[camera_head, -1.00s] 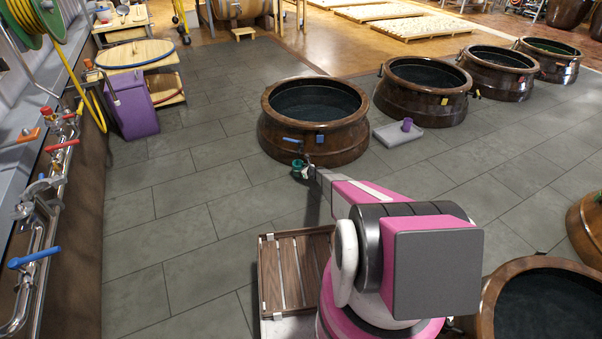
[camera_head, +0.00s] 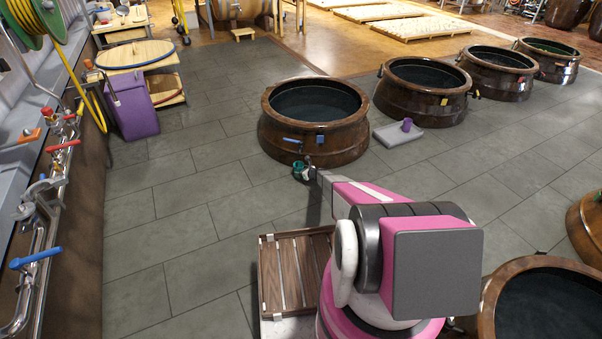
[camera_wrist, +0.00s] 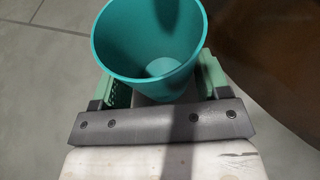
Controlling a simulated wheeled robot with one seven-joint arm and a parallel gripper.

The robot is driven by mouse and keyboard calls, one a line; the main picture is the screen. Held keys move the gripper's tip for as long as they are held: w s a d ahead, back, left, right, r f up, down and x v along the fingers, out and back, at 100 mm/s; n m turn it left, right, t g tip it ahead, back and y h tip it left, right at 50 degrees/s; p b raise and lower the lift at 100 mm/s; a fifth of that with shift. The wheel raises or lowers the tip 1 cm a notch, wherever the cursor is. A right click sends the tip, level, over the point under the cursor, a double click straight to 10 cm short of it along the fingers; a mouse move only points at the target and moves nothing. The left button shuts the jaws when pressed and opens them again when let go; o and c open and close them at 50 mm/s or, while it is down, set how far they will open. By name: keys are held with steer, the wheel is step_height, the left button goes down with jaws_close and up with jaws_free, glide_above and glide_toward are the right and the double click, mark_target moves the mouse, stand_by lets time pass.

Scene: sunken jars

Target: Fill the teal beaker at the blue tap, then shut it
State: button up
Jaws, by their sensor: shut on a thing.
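My gripper (camera_wrist: 160,95) is shut on the teal beaker (camera_wrist: 150,50), with a green finger on each side of it. The beaker's mouth faces the wrist camera, and its inside looks empty. In the head view the small teal beaker (camera_head: 299,167) is at the end of my arm, just in front of the nearest brown jar (camera_head: 345,145). Another blue lever, a blue tap handle (camera_head: 35,258), is on the wall pipe at the left, apart from my gripper.
A purple bin (camera_head: 131,108) stands by a wooden table.

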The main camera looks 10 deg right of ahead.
steer(key=shift+f, duration=0.1)
steer(key=o, duration=1.1)
steer(key=v, duration=1)
steer(key=shift+s+d, duration=0.2)
steer(key=shift+s, duration=0.1)
steer(key=shift+c, duration=0.3)
